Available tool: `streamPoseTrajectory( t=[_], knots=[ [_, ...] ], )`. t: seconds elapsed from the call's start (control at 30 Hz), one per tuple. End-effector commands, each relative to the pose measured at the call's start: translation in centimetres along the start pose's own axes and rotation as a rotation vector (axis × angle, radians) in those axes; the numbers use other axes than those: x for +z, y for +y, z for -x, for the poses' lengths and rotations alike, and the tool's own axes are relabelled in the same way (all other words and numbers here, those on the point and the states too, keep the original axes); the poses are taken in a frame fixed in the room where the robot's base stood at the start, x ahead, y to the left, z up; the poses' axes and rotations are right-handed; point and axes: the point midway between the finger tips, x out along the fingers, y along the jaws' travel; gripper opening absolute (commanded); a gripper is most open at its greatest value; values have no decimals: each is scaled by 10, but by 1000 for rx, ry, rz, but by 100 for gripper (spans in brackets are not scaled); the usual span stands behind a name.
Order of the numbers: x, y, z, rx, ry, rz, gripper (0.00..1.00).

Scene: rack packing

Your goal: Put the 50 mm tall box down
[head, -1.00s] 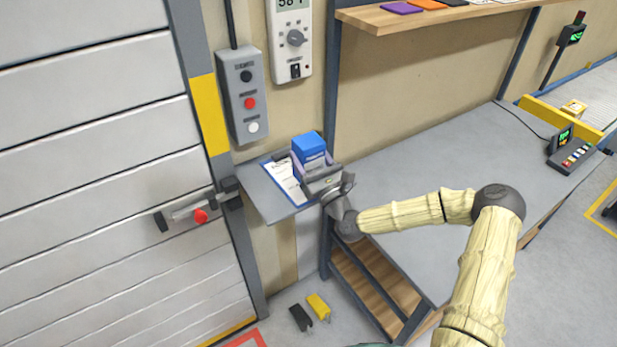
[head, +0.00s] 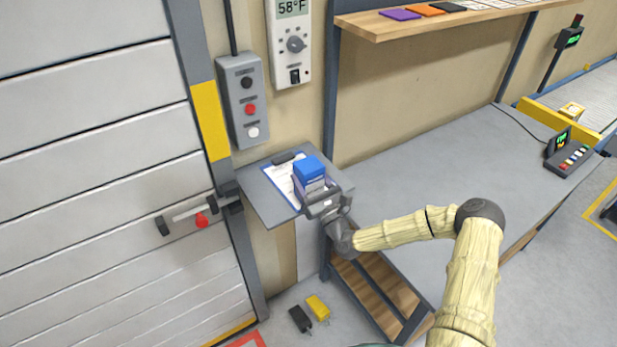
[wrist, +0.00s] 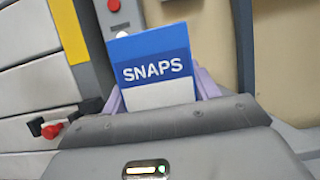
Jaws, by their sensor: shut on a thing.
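The box (head: 309,170) is blue on top with a pale lower part. In the wrist view the box (wrist: 155,70) shows the word SNAPS and stands between the two pale purple fingers. My gripper (head: 318,190) is shut on it, at the small grey wall shelf (head: 265,205). The box appears over the shelf's right part, beside the clipboard (head: 281,176). The underside of the box is hidden by my gripper, so I cannot tell whether it touches the shelf.
A grey workbench (head: 430,165) extends to the right, mostly clear. A control box (head: 244,95) with buttons hangs above the shelf. The shutter door (head: 100,180) with its handle (head: 195,210) is at left. Yellow (head: 318,307) and black (head: 300,319) items lie on the floor.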

Motion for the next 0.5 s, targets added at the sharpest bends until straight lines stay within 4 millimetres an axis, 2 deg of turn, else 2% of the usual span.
streamPoseTrajectory(
  t=[0.2, 0.23, 0.3, 0.5],
  knots=[
    [-3, 3, 0, 5, -2, -2, 37],
    [-2, 4, 0, 5, 0, -2, 66],
    [-2, 4, 0, 6, 0, -3, 80],
    [-2, 3, 0, 5, 0, -2, 82]
  ],
)
